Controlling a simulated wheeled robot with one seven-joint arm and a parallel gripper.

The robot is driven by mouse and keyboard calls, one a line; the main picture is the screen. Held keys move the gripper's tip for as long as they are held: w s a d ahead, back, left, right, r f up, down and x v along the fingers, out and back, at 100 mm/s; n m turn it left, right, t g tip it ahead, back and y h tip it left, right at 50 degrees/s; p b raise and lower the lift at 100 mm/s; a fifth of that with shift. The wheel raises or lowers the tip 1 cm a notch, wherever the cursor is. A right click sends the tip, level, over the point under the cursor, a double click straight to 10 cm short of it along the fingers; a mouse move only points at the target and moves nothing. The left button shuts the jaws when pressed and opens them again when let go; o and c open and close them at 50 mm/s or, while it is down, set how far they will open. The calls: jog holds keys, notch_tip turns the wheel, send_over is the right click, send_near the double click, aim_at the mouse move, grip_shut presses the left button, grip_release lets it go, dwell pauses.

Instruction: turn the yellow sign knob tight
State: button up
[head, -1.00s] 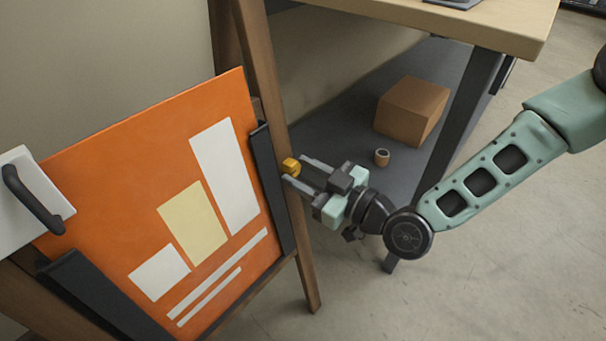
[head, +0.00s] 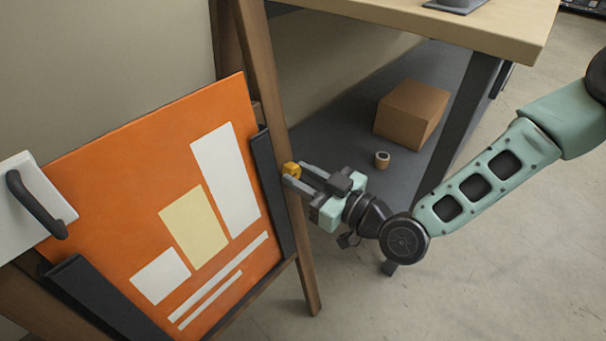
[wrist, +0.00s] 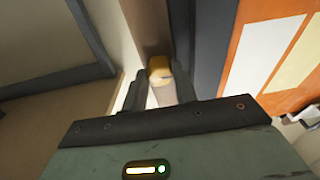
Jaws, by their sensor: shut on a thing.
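The yellow knob (head: 291,169) sits on the side of the sign's wooden frame, by the right black clamp strip (head: 270,190). My gripper (head: 297,174) reaches it from the right and is shut on it, with a finger on either side. In the wrist view the yellow knob (wrist: 160,68) shows between the tips of my gripper (wrist: 160,85), against the wooden post (wrist: 150,30). The orange sign board (head: 110,170) with white and pale yellow panels leans on the frame. The knob's shaft is hidden.
A workbench (head: 480,25) stands behind, with a grey lower shelf (head: 340,130) holding a cardboard box (head: 412,112) and a small roll (head: 382,159). A white piece with a dark handle (head: 35,205) is at the left. The floor at the lower right is clear.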

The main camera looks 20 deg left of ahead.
jog(key=m+t+p, duration=0.1)
jog(key=m, duration=0.4)
jog(key=shift+s+h+p, duration=0.1)
jog(key=shift+h+p, duration=0.2)
jog(key=m+p, duration=0.1)
jog(key=m, duration=0.3)
jog(key=shift+s+r+t+h+p, duration=0.1)
jog(key=shift+t+h+p, duration=0.2)
jog(key=shift+t+p, duration=0.1)
jog(key=m+t+p, duration=0.1)
jog(key=m+p, duration=0.1)
jog(key=m, duration=0.3)
jog(key=shift+h, duration=0.4)
jog(key=shift+a+m+h+p, duration=0.1)
jog(key=shift+m+h+p, duration=0.3)
jog(key=shift+m+p, duration=1.2)
jog(key=shift+m+b, duration=0.55)
jog(key=shift+m, duration=0.25)
jog(key=o, duration=0.7)
jog(key=p+v, duration=0.3)
jog(key=v, duration=1.4)
jog(key=shift+s, duration=0.15)
